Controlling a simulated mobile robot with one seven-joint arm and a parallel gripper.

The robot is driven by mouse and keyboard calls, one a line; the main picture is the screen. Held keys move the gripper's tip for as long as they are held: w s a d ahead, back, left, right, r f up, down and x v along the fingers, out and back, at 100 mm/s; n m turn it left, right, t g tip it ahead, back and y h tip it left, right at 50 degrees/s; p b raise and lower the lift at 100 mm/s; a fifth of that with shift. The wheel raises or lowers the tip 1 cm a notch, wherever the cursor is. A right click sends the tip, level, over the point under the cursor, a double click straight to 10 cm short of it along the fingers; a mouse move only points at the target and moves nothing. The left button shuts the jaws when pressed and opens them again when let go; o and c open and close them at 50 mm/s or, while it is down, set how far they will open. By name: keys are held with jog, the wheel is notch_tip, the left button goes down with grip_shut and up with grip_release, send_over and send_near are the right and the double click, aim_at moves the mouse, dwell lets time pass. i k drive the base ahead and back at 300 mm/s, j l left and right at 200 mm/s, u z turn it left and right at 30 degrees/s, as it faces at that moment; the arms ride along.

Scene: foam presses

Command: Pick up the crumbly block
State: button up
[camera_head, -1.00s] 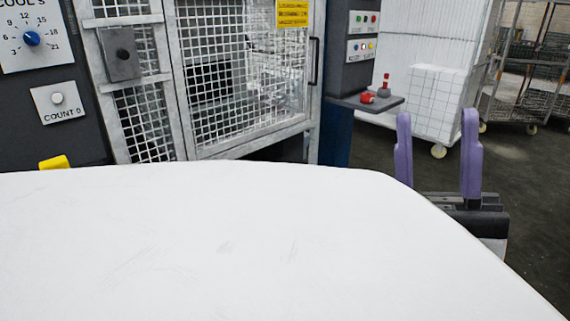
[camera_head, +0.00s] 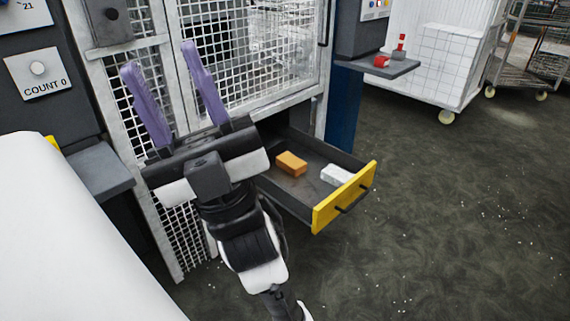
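Two blocks lie apart in an open drawer (camera_head: 342,213) with a yellow front. One is an orange block (camera_head: 291,163), further back. The other is a white block (camera_head: 336,175), close to the drawer front. I cannot tell from this view which of them is crumbly. My gripper (camera_head: 158,60) has two purple fingers standing apart with nothing between them. It points up in front of the mesh cage, left of the drawer and away from both blocks.
A mesh cage (camera_head: 262,72) stands behind the drawer. A white rounded surface (camera_head: 60,240) fills the lower left. A dark ledge with a red button (camera_head: 381,61) juts out above right. The speckled floor (camera_head: 450,220) right of the drawer is clear.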

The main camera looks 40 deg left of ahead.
aim_at(335, 176)
jog(key=u, duration=0.4)
jog(key=l+u, duration=0.15)
jog(key=u, duration=0.6)
jog(key=k+l, duration=0.05)
